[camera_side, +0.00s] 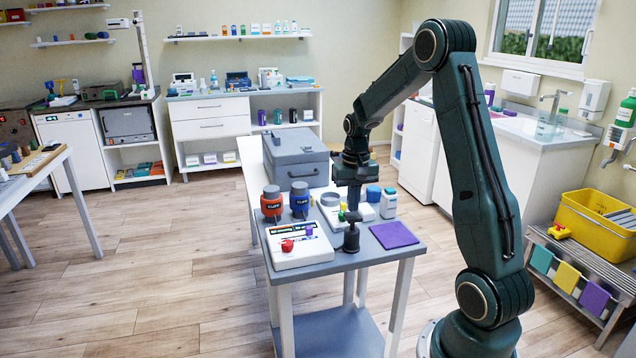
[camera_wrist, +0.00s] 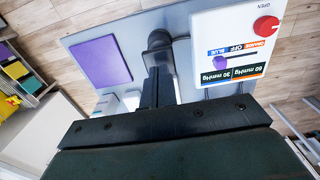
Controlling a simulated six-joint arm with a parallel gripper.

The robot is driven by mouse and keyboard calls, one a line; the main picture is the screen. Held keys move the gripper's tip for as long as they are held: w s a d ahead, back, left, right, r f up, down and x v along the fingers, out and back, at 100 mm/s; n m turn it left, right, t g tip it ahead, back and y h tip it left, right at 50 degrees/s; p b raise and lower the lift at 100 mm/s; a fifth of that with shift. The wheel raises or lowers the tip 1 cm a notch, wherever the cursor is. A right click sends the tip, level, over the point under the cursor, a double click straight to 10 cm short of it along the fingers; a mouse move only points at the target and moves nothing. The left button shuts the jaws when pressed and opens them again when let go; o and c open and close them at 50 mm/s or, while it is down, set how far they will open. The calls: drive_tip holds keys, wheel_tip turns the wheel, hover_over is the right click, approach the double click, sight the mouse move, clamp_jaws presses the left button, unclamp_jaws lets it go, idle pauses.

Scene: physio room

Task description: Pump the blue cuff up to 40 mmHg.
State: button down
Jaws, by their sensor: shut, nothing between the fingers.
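A blue jar-like cuff (camera_side: 299,200) stands near the table's left edge beside an orange one (camera_side: 271,205). A white control panel (camera_side: 290,257) has a red knob (camera_wrist: 265,26) by the word OPEN. Its small purple knob (camera_wrist: 221,61) is near the word BLUE; its exact setting is unclear. Two bars on the panel carry mmHg marks; I cannot read a level. A black hand pump (camera_side: 351,236) stands upright right of the panel, and it shows in the wrist view (camera_wrist: 158,42). My gripper (camera_side: 353,204) is shut and empty above and behind the pump; contact cannot be told.
A purple mat (camera_side: 394,235) lies right of the pump. A grey case (camera_side: 296,160) stands at the table's back. A white unit (camera_side: 345,213) and a small white bottle (camera_side: 388,204) stand behind the pump. The table's front edge is close to the panel and pump.

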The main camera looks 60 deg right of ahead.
sight(353, 215)
drive_tip(key=shift+f, duration=0.55)
idle(0.4)
drive_tip(key=shift+f, duration=1.35)
drive_tip(key=shift+r, duration=1.9)
wheel_tip(353, 215, up, 6)
idle(0.3)
